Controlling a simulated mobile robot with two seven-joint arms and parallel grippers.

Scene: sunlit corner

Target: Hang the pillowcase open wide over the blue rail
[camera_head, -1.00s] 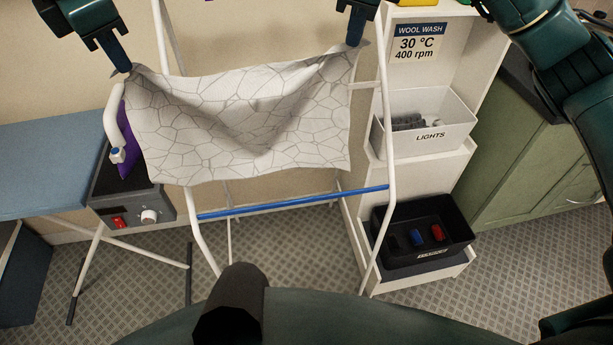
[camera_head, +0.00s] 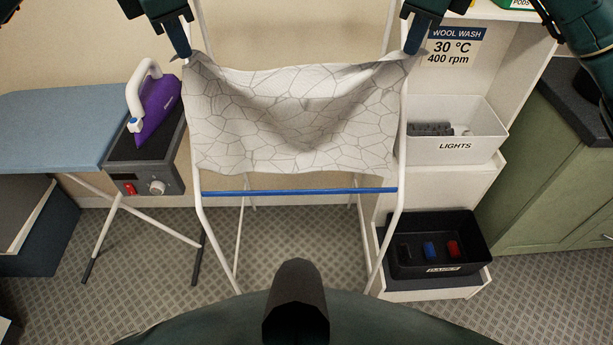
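The white pillowcase (camera_head: 290,125) with a grey crackle pattern hangs spread between my two grippers, its top edge sagging in the middle. My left gripper (camera_head: 184,54) is shut on its upper left corner. My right gripper (camera_head: 413,50) is shut on its upper right corner. The blue rail (camera_head: 300,191) is a low crossbar on the white rack (camera_head: 205,225). In the picture the pillowcase's lower edge is a little above the rail, and the rail shows along its length. The pillowcase hides part of the rack behind it.
A purple iron (camera_head: 160,105) stands on a grey station (camera_head: 147,160) beside the blue ironing board (camera_head: 60,130) at left. At right, a shelf holds a white LIGHTS bin (camera_head: 455,147) and a black tray (camera_head: 440,265). The patterned floor below the rail is clear.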

